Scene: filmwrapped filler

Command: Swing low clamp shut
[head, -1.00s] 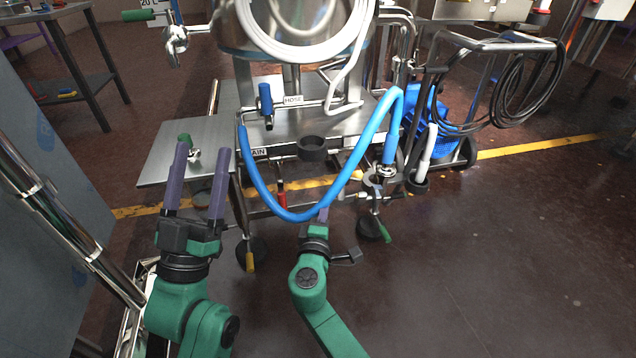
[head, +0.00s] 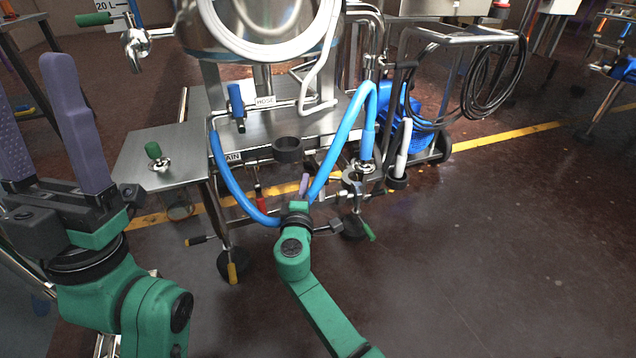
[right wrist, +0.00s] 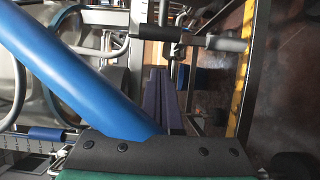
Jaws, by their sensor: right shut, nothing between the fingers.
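A metal clamp (head: 352,183) is low under the right side of the steel cart, beneath the end of the blue hose (head: 220,170). A green handle (head: 368,232) hangs below it. Whether its jaw is open or shut is too small to tell. My right gripper (head: 304,182) is shut and empty, left of the clamp and apart from it, inside the hose's loop. In the right wrist view the closed purple fingers (right wrist: 163,98) show beside the thick blue hose (right wrist: 80,75). My left gripper (head: 30,80) is open and empty at the left, away from the clamp.
The steel cart (head: 150,175) carries a round vessel and a black ring (head: 288,149). A rod with a grey grip (right wrist: 225,44) crosses above my fingers in the wrist view. A hose trolley (head: 440,150) stands right. The floor at front right is free.

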